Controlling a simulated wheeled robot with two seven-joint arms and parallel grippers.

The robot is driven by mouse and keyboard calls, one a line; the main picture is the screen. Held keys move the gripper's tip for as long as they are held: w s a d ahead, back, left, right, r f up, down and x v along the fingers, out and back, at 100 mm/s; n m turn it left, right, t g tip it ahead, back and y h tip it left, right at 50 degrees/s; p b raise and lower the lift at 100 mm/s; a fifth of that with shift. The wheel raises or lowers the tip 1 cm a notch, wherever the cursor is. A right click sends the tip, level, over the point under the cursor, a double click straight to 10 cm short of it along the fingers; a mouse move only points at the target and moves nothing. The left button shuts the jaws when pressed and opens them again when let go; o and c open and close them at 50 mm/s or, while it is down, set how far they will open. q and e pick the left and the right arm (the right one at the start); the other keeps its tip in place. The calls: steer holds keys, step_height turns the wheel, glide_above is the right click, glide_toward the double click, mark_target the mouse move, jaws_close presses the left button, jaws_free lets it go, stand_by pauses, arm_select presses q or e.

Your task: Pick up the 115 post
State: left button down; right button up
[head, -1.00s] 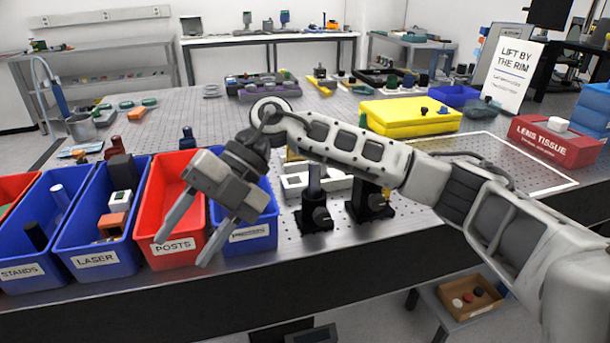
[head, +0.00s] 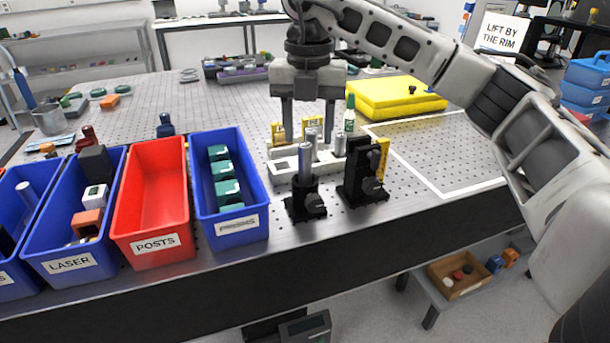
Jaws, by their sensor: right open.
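My right gripper (head: 308,136) points straight down with its two fingers apart. It is over the white rack (head: 280,170) and looks empty. Silver posts stand upright there: one post (head: 305,161) in a black holder (head: 306,203) in front of the rack, another post (head: 340,143) at the rack's right, and one partly hidden between the fingers. No label for 115 is readable, so I cannot tell which post it is. I cannot tell whether the fingers touch anything. The red POSTS bin (head: 155,245) looks empty. My left gripper is not in view.
Blue bins flank the red one: the LASER bin (head: 70,265) and one with teal-topped blocks (head: 237,228). A second black holder (head: 360,180) and a green-capped bottle (head: 349,115) stand close to the gripper. A yellow case (head: 395,100) lies behind; the white-outlined area is clear.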

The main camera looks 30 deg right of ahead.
mark_target(305, 160)
steer(key=shift+w+a+f+p, duration=0.15)
steer(key=shift+f+p, duration=0.1)
steer(key=shift+f, duration=1.45)
steer(key=shift+w+f+p, duration=0.1)
steer(key=shift+f+p, duration=0.15)
steer(key=shift+f, duration=1.45)
jaws_close()
